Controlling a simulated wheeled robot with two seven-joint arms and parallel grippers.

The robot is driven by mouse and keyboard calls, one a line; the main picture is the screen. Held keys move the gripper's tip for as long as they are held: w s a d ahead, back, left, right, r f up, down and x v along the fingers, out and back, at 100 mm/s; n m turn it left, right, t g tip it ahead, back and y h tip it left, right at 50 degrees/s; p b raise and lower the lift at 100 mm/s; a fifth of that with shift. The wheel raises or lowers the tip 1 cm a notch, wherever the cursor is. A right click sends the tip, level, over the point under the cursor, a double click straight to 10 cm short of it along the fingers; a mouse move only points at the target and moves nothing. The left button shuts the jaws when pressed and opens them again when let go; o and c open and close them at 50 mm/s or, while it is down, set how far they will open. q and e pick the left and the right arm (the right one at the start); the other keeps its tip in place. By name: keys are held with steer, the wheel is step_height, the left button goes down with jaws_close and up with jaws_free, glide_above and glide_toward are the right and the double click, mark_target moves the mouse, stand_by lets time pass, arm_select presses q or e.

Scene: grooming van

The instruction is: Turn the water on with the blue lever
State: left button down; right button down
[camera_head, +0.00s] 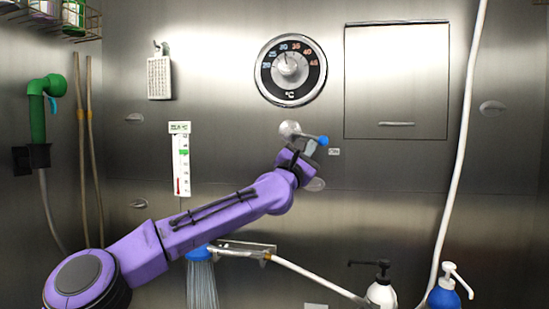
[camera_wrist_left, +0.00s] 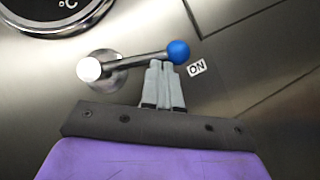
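The lever has a blue ball knob (camera_head: 323,140) on a metal rod, and its round pivot (camera_head: 290,129) is on the steel wall below the dial. In the left wrist view the blue knob (camera_wrist_left: 178,51) is at the rod's right end, beside the ON label (camera_wrist_left: 196,68). My left gripper (camera_head: 309,147) is at the knob end of the lever. In the wrist view its fingers (camera_wrist_left: 160,66) are together, with their tips at the rod just left of the knob; I cannot tell whether they touch it. Pale streaks like running water (camera_head: 201,285) hang below the blue shower head (camera_head: 199,254). My right gripper is not in view.
A temperature dial (camera_head: 290,70) is above the lever, and a square panel (camera_head: 396,80) is to its right. A thermometer (camera_head: 180,160) hangs left. A white hose (camera_head: 462,150) hangs at the right, near two pump bottles (camera_head: 381,292).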

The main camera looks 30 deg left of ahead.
arm_select(q)
steer(key=shift+a, duration=0.1)
stand_by(0.4)
steer(key=b+v, duration=0.3)
steer(key=v, duration=0.7)
steer(key=shift+s, duration=0.25)
steer(key=shift+f, duration=0.1)
